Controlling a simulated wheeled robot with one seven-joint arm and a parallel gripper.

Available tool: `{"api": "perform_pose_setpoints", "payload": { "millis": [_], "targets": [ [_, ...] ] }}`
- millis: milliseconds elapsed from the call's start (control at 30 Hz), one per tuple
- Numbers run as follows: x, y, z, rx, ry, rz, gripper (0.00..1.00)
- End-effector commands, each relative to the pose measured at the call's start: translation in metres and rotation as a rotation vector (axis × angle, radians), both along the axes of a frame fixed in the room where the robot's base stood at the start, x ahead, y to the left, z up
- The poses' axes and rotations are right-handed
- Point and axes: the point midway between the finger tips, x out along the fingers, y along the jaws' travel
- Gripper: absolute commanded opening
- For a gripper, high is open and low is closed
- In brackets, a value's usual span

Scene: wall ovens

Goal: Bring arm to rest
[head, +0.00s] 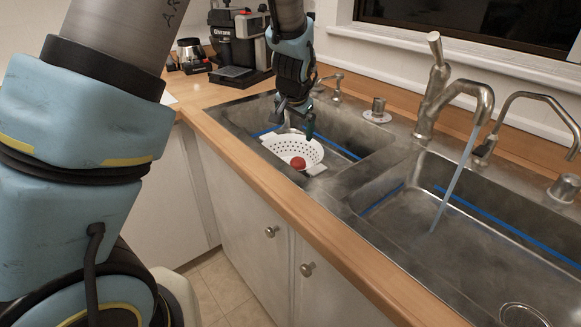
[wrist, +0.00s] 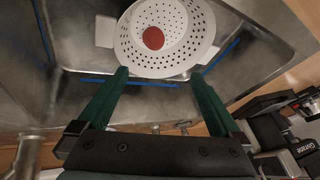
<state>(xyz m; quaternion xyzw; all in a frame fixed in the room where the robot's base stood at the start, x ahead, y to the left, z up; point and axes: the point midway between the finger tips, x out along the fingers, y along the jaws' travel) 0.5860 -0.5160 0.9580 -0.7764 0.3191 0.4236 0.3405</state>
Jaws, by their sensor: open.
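My gripper (head: 297,119) hangs over the left sink basin, above and close to a white colander. In the wrist view my gripper (wrist: 160,82) shows two green fingers spread apart with nothing held between them. The white colander (head: 281,143) sits in the left basin with a red round object (head: 298,163) inside it. In the wrist view the colander (wrist: 188,50) lies just beyond the fingertips, with the red object (wrist: 153,38) in it. I cannot tell whether a fingertip touches the colander rim.
Water runs from the faucet (head: 465,90) into the right basin (head: 480,225). A smaller tap (head: 335,88) stands behind the left basin. A coffee machine (head: 240,45) stands on the counter at the back left. The wooden counter edge (head: 270,195) runs along the front.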

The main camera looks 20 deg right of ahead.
Motion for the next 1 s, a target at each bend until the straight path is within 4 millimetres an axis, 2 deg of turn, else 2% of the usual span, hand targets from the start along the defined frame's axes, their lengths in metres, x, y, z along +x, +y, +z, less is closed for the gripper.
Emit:
{"api": "perform_pose_setpoints", "payload": {
  "millis": [333,467,567,733,900,1000],
  "targets": [
    [0.0,0.0,0.0,0.0,0.001,0.001,1.0],
    [0.004,0.019,0.003,-0.003,0.019,0.041,1.0],
    [0.008,0.061,0.006,-0.009,0.062,0.129,1.0],
    [-0.003,0.161,0.016,-0.031,0.17,0.346,1.0],
    [-0.037,0.249,0.024,-0.056,0.268,0.559,1.0],
    [-0.065,0.291,0.028,-0.067,0.317,0.671,1.0]
  ]
}}
